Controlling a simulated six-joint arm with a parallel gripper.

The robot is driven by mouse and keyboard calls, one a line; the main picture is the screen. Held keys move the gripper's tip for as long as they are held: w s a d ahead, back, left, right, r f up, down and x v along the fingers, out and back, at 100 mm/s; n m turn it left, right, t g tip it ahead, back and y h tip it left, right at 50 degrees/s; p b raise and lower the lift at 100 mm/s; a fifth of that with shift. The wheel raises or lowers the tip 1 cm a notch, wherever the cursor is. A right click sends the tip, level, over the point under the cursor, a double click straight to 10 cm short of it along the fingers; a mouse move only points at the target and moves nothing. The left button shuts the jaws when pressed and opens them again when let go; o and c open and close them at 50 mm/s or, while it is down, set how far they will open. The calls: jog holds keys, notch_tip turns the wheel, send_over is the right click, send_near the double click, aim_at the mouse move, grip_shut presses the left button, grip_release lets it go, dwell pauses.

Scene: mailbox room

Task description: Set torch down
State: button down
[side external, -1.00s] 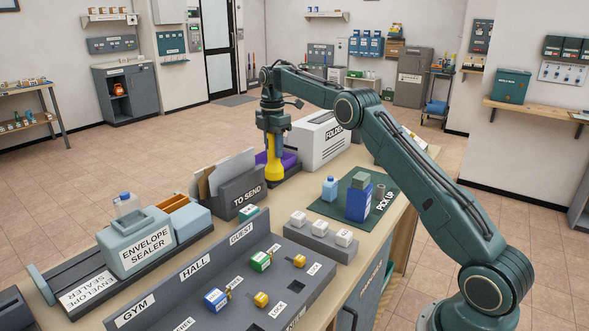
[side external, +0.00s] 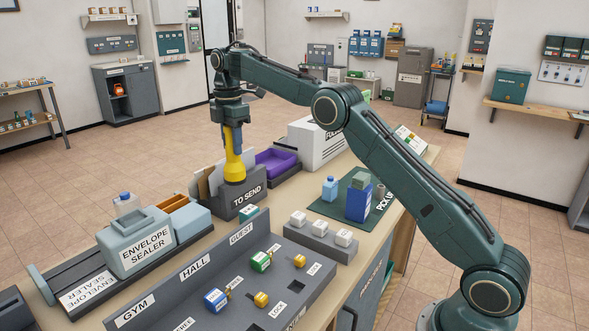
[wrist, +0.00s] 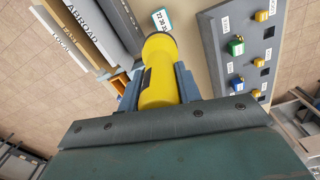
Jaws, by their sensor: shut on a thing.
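The yellow torch (side external: 234,160) hangs upright in my gripper (side external: 232,132), its wide head pointing down. In the side view it is in front of the dark TO SEND box (side external: 246,199), overlapping the box's upper edge in the picture. In the wrist view the torch (wrist: 159,75) lies between the two grey-blue fingers of my gripper (wrist: 160,88), which are shut on its body. The torch appears raised above the bench, though its exact height is hard to tell.
A purple tray (side external: 277,163) and the white folder machine (side external: 317,146) stand behind. The grey key panel (side external: 235,275) and the envelope sealer (side external: 146,243) are in front. A small numbered tag (wrist: 162,20) lies near the torch.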

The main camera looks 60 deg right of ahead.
jog(key=s+a+r, duration=0.1)
jog(key=a+r, duration=0.3)
jog(key=a, duration=0.7)
jog(key=shift+s+a+r, duration=0.3)
jog(key=shift+r, duration=0.05)
jog(key=shift+f, duration=0.15)
notch_tip(320, 180, down, 16)
jog(key=shift+r, duration=0.25)
jog(key=shift+f, duration=2.1)
jog(key=shift+f, duration=0.1)
jog(key=c, duration=1)
grip_release()
jog(key=shift+f, duration=0.1)
jog(key=shift+o, duration=0.2)
